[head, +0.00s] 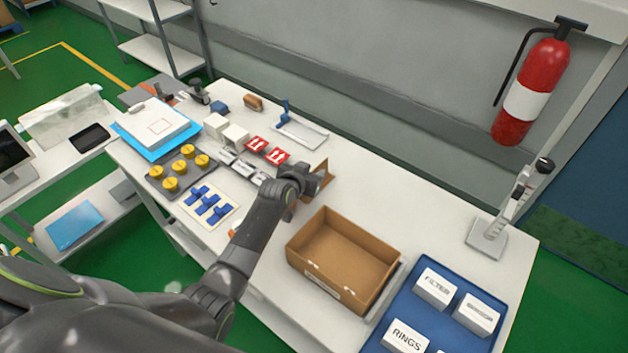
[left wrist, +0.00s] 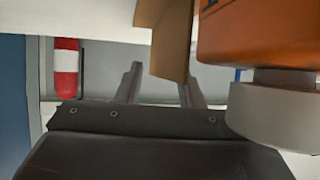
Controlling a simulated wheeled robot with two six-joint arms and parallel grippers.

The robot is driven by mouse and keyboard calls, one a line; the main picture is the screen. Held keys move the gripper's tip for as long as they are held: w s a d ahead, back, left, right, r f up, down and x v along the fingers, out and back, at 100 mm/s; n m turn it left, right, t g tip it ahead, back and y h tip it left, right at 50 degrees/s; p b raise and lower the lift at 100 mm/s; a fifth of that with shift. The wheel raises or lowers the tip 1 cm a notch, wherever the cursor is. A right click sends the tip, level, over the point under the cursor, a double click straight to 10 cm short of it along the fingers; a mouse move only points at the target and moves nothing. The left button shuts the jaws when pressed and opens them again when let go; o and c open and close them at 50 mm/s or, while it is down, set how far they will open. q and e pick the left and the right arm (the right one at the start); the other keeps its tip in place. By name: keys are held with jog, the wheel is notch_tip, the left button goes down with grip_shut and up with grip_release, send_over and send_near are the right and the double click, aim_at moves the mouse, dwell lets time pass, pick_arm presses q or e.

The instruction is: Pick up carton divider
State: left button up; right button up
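The carton divider (head: 321,174) is a brown cardboard piece on the white table, behind the open carton (head: 338,262). My left gripper (head: 306,186) is right beside it and hides part of it in the head view. In the left wrist view, the divider (left wrist: 172,42) shows as a brown panel by my left gripper (left wrist: 162,82). The two fingers are spread apart, and the panel's end overlaps the gap between them, close to one finger. I cannot tell whether they touch it. My right gripper is in neither view.
A blue tray (head: 388,314) with several white boxes lies right of the carton. Red-labelled boxes (head: 266,150), yellow knobs (head: 171,184) and blue clips (head: 208,203) lie to the left. A metal stand (head: 487,236) is at the right.

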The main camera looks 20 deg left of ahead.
pick_arm(q)
grip_shut()
dwell(0.3)
dwell(0.3)
